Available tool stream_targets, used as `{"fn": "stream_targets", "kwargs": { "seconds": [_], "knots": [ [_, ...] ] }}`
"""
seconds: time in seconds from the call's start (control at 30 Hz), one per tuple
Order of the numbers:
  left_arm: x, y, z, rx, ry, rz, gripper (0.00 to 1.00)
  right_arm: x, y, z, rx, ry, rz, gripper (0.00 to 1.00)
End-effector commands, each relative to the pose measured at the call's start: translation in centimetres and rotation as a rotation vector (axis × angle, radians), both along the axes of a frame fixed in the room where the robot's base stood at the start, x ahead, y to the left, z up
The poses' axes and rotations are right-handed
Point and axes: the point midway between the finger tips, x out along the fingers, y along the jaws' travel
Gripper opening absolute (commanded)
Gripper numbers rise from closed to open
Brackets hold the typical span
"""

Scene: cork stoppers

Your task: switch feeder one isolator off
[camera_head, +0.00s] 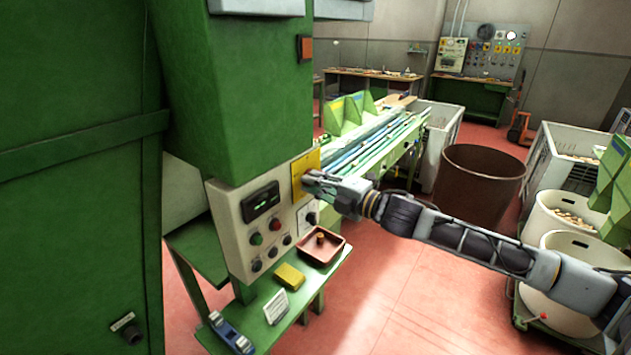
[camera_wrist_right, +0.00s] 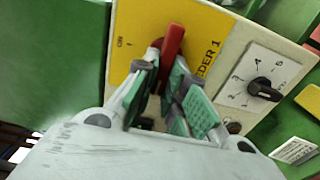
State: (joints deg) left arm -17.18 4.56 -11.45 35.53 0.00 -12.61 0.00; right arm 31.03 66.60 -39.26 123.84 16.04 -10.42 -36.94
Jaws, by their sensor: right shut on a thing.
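The feeder one isolator is a yellow plate (camera_wrist_right: 203,28) lettered "EDER 1", with a red handle (camera_wrist_right: 172,43). The plate also shows in the head view (camera_head: 299,163), on the right part of the pale control panel (camera_head: 228,228). My right gripper (camera_wrist_right: 166,78) is shut on the red handle, its green-padded fingers either side of it. The handle's end sticks out past the fingertips, and its lower part is hidden by them. In the head view the right gripper (camera_head: 307,184) hides the handle. My left gripper is not in view.
A black rotary knob (camera_wrist_right: 264,89) on a white dial sits beside the yellow plate. Below the panel, a green shelf (camera_head: 318,277) holds a brown tray (camera_head: 334,254), a yellow block (camera_head: 289,276) and a white card (camera_head: 276,306). A green cabinet (camera_head: 75,220) stands at left.

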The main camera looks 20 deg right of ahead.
Motion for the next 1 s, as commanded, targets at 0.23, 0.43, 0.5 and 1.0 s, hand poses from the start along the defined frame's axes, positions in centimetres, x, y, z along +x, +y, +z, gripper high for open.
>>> {"fn": "stream_targets", "kwargs": {
  "seconds": [0.23,0.43,0.5,1.0],
  "knots": [
    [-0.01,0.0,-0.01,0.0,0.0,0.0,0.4,-0.04,0.05,-0.12,-0.006,-0.004,0.001,0.0],
    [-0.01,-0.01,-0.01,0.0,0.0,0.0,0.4,-0.04,0.05,-0.14,-0.005,-0.003,0.001,0.21],
    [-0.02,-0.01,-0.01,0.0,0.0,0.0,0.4,-0.04,0.05,-0.12,-0.005,-0.003,0.001,0.3],
    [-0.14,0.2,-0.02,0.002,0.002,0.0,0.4,-0.1,-0.09,-0.09,-0.004,-0.002,0.0,0.34]
  ]
}}
